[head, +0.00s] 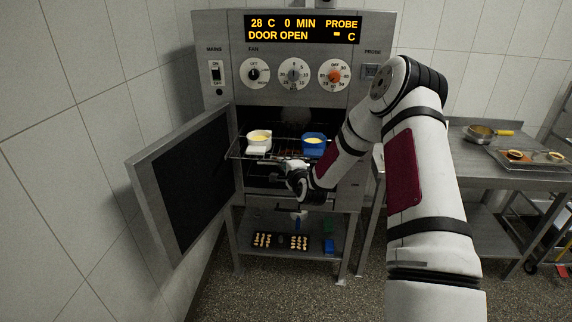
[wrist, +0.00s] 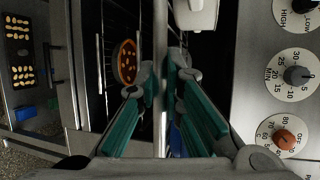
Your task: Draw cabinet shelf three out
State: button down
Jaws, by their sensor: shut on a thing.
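The steel oven cabinet (head: 220,50) has its door (head: 190,185) swung open to the left. A wire shelf (head: 240,154) juts out of the opening and carries a white dish (head: 258,143) and a blue dish (head: 313,149). My gripper (head: 283,166) is at the shelf's front edge. In the wrist view my gripper (wrist: 166,80) is shut on the shelf's front bar (wrist: 160,35). A lower shelf (wrist: 108,45) holds a round pie (wrist: 127,62). My arm and hand hide part of the shelf fronts, and the shelf numbering cannot be read.
Control knobs (head: 294,74) and a display (head: 303,30) sit above the opening. Below the cabinet, a stand holds a dark tray of small pieces (head: 280,242). A side table (head: 480,150) with a pan (head: 480,133) stands on the right. A tiled wall is close on the left.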

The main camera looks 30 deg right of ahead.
jog(key=c, duration=1.7)
grip_release()
jog(key=v, duration=1.2)
